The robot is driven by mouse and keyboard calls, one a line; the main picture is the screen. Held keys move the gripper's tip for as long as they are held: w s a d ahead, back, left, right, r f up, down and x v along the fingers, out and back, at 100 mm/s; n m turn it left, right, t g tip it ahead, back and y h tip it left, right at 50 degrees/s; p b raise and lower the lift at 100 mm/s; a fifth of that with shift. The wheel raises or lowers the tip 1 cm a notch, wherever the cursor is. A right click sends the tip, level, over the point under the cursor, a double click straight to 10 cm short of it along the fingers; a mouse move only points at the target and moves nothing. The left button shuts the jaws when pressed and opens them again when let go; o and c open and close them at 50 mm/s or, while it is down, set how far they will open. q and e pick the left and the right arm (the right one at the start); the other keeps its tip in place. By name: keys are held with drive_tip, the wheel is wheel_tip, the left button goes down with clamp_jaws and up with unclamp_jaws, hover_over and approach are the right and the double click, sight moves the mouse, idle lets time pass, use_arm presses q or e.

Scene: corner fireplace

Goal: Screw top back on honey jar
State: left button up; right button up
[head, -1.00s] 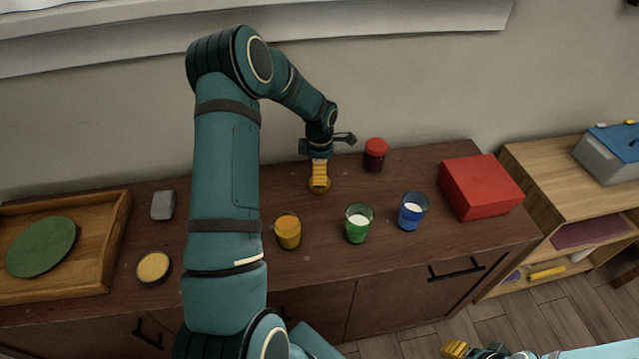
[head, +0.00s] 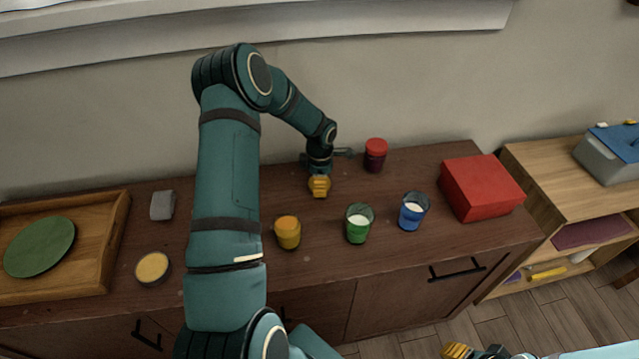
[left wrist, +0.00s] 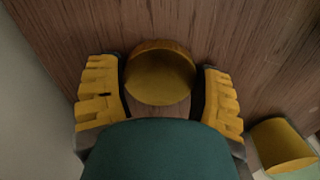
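The honey jar appears to be the short amber jar (head: 288,234) at the counter's front, left of the green glass. A round gold lid (left wrist: 160,76) lies on the wooden counter in the left wrist view, its raised rim showing. My left gripper (head: 319,186) is low over the counter behind the jar. In the left wrist view, its yellow fingers (left wrist: 162,98) are apart, one on each side of the lid; I cannot tell whether they touch it. In the head view the fingers hide the lid. My right gripper (head: 458,351) shows only partly at the bottom edge.
A red-lidded dark jar (head: 376,156) stands close right of my left wrist. A green glass (head: 358,224), a blue glass (head: 413,211) and a red box (head: 480,188) stand further right. At left are a yellow-topped tin (head: 153,268), a grey block (head: 162,205) and a wooden tray (head: 115,240).

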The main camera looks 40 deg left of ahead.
use_arm(q)
wheel_tip(320, 180, up, 10)
drive_tip(key=p, duration=0.1)
idle(0.6)
